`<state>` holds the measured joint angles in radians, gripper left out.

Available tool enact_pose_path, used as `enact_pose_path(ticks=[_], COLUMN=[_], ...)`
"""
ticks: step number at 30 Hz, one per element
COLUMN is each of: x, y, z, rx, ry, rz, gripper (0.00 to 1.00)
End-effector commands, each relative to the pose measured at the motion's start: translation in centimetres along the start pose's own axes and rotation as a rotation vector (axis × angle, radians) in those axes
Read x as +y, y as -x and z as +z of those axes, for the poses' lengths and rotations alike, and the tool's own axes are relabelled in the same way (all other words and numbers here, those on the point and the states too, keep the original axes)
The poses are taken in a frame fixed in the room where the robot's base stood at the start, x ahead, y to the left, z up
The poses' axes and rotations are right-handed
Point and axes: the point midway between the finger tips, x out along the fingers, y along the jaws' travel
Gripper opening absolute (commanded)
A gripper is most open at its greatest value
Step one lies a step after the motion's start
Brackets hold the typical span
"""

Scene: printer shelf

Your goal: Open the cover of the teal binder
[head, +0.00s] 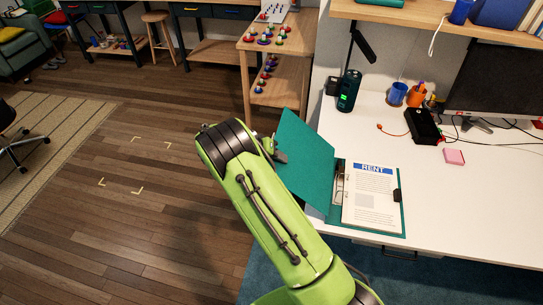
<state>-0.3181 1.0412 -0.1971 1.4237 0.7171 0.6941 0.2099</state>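The teal binder (387,231) lies on the white desk near its front left edge. Its cover (303,160) is swung up to the left and stands tilted, reaching past the desk's left edge. A white page headed "RENT" (372,197) shows inside, with the ring mechanism (340,182) at its left and a black clip on its right edge. My green arm reaches up from the bottom. My gripper (281,157) is at the left part of the cover, by its outer edge. The fingers are small and partly hidden, so I cannot tell whether they grip the cover.
A dark bottle with a green display (348,91), a blue mug (397,94), an orange pen cup (417,95), a black box (423,126) and a pink sticky pad (454,157) stand farther back. A monitor (502,75) is at right. Wooden floor is open at left.

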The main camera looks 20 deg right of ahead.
Motion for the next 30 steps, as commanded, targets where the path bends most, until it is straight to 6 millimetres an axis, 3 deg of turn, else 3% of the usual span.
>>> enact_pose_path(ticks=[16,21,30], x=[0.1,0.1,0.0], y=[13.7,15.3,15.4], z=[-0.1,0.0,0.1], rx=[0.003,0.000,-0.002], ry=[-0.001,0.000,0.000], rz=[-0.001,0.001,0.001], gripper=[0.29,0.29,0.29])
